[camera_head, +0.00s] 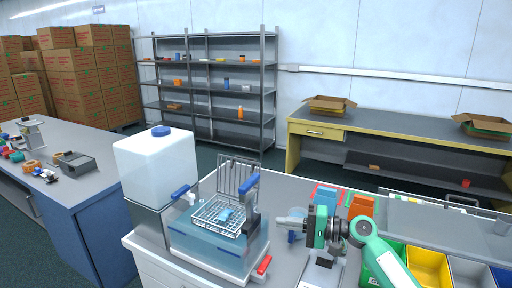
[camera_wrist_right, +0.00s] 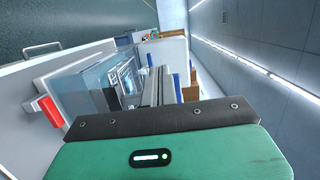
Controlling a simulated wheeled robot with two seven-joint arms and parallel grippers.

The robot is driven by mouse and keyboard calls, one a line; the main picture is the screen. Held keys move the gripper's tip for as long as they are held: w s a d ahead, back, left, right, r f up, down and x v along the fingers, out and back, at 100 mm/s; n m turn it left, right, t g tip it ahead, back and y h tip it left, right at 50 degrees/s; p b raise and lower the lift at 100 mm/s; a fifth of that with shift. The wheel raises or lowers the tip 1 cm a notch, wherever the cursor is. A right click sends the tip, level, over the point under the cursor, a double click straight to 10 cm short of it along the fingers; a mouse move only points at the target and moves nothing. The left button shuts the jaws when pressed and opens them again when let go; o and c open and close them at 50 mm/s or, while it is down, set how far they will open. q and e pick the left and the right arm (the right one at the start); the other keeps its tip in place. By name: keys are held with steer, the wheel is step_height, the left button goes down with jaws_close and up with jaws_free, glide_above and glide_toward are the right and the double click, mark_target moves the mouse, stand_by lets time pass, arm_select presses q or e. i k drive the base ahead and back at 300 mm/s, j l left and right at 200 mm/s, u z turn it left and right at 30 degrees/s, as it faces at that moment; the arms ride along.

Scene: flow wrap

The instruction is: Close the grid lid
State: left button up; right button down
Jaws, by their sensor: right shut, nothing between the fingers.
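The grid lid (camera_head: 238,174) stands raised, about upright, at the back of the wire basket (camera_head: 207,226) in the clear water bath (camera_head: 190,240). A light blue item (camera_head: 226,214) lies in the basket. Blue handles show at the bath's left (camera_head: 181,191) and right back (camera_head: 250,181). My right gripper (camera_head: 281,220) is shut and empty, to the right of the bath and apart from the lid, fingers pointing left. Its fingers (camera_wrist_right: 157,86) also show in the right wrist view, with the bath (camera_wrist_right: 95,85) to their left. My left gripper is not in view.
A white tank with a blue cap (camera_head: 155,160) stands left of the bath. A red-handled valve (camera_head: 264,265) sticks out at the bath's front right.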

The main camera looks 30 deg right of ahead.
mark_target(237, 158)
steer(key=i+l, duration=1)
steer(key=l, duration=0.15)
